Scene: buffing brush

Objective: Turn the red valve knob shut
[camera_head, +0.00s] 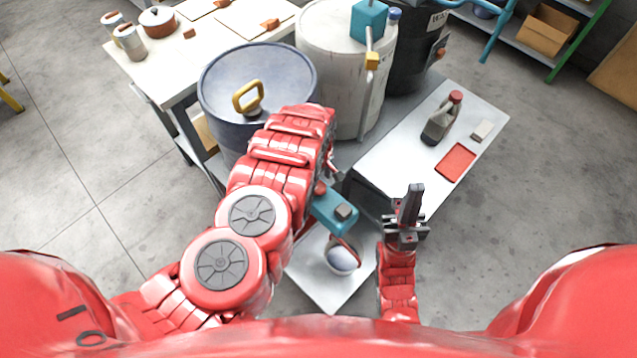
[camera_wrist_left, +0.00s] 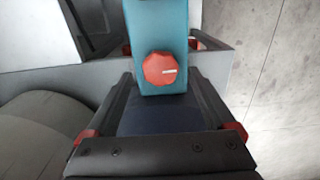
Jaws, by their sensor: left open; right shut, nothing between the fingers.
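The red valve knob (camera_wrist_left: 159,68) faces the left wrist camera on a teal valve body (camera_wrist_left: 162,25). A short white mark on the knob lies nearly level. My left gripper (camera_wrist_left: 161,86) is open, its dark fingers on either side of the valve body's lower end. I cannot tell whether they touch it; the knob appears just beyond the fingertips. In the head view the valve body (camera_head: 335,210) shows beside my left arm, which hides most of the left gripper. My right gripper (camera_head: 411,203) is shut and empty, pointing up, right of the valve.
A blue-grey drum (camera_head: 220,85) and a white drum (camera_head: 320,50) stand behind my left arm. A low table (camera_head: 390,170) at right holds a red-capped bottle (camera_head: 440,120) and a red tray (camera_head: 456,162). A bowl (camera_head: 342,258) sits below the valve. Floor at right is clear.

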